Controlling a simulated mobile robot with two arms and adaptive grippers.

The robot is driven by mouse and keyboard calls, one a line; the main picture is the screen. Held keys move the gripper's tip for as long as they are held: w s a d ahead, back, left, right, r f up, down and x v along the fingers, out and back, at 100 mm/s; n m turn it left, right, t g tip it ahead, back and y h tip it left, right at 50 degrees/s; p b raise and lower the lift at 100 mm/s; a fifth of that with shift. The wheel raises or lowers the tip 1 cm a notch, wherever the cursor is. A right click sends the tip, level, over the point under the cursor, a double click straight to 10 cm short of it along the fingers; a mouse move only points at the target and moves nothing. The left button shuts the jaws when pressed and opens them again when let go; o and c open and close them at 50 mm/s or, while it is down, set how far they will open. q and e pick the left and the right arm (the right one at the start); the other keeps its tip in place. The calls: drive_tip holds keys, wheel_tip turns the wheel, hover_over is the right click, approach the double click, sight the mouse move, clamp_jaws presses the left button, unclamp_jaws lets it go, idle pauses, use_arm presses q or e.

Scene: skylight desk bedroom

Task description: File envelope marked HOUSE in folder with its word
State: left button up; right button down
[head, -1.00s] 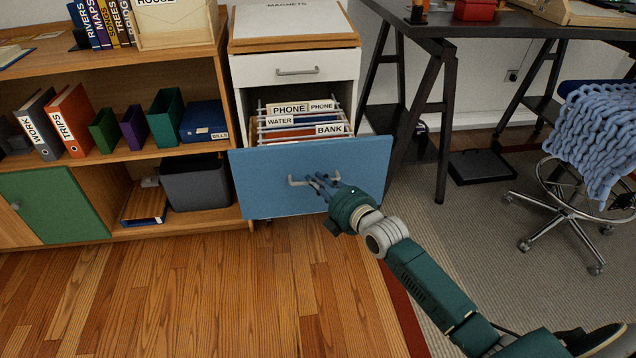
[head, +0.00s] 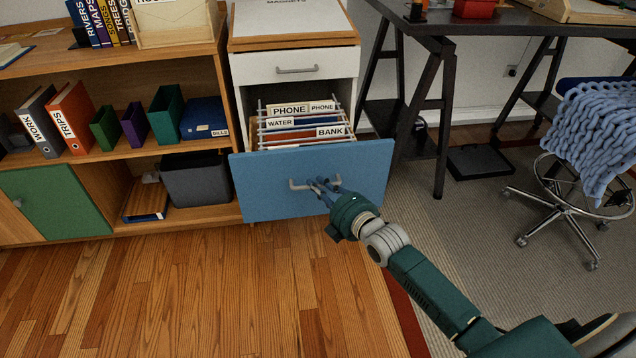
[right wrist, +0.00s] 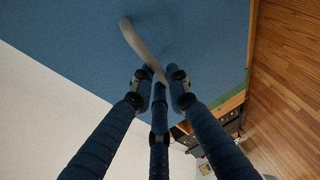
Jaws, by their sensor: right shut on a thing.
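My right gripper (head: 322,188) is shut on the metal handle (head: 298,185) of the blue drawer front (head: 265,190); the grip also shows in the right wrist view (right wrist: 158,88). The drawer is pulled open. A pale piece in a wooden holder (head: 178,28) on the shelf top bears a word cut off by the picture's top edge. My left gripper is out of view.
A bookcase (head: 228,75) stands left of the cabinet, with binders, boxes and a dark bin (head: 195,180). A black desk (head: 480,28) and a chair with a blue knitted throw (head: 595,135) are at the right. The wooden floor (head: 180,290) in front is clear.

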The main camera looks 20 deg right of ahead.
drive_tip(key=shift+s+f, duration=0.15)
drive_tip(key=shift+f, duration=0.1)
drive_tip(key=shift+a, duration=0.1)
drive_tip(key=c, duration=1.7)
unclamp_jaws()
drive_tip(key=shift+s, duration=0.1)
drive_tip(key=shift+o, duration=0.2)
drive_tip(key=shift+r, duration=0.2)
drive_tip(key=shift+s, duration=0.1)
drive_tip(key=v, duration=1.2)
